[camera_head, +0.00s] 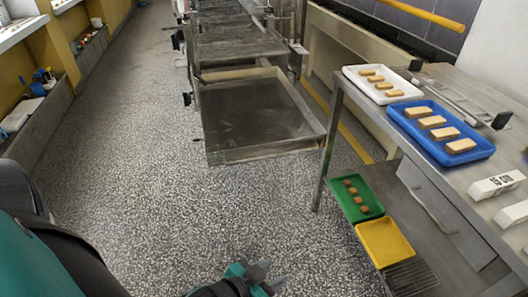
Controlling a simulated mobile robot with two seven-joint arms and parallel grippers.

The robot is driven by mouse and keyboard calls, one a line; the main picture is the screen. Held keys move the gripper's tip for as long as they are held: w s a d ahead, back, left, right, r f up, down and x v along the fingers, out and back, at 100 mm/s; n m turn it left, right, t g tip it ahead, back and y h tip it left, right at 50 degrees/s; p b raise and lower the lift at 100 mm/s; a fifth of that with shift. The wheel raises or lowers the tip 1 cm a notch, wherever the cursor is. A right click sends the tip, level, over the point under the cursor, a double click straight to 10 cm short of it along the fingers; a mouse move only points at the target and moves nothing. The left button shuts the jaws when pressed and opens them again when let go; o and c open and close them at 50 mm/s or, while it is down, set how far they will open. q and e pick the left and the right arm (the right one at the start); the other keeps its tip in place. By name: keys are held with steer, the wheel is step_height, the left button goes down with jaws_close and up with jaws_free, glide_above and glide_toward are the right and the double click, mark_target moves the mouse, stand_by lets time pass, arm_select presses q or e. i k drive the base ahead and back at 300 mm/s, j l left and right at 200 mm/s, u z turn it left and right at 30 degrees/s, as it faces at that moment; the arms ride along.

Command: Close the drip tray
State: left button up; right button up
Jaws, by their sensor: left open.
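The drip tray (255,112) is a wide, shallow, dark grey tray with a raised rim. It sticks out from the near end of the enrober line (235,35), above the floor, so it stands pulled out toward me. My left gripper (276,274), teal with grey fingers, is at the bottom centre. It is open and empty, well short of the tray's front edge and apart from it. My right gripper is out of view.
A steel table (460,185) on the right holds a white tray (383,84) and a blue tray (440,130) of bars. Green (346,202) and yellow (386,241) trays sit on its lower shelf. The speckled floor (150,190) is clear left and ahead.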

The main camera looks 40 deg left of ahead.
mark_target(248, 116)
steer(key=i+u, duration=0.1)
steer(key=u, duration=0.3)
steer(key=i+u, duration=0.1)
steer(key=u, duration=0.3)
steer(key=l+u, duration=0.15)
steer(key=u, duration=0.25)
steer(key=i+l+u, duration=0.1)
steer(key=u, duration=0.3)
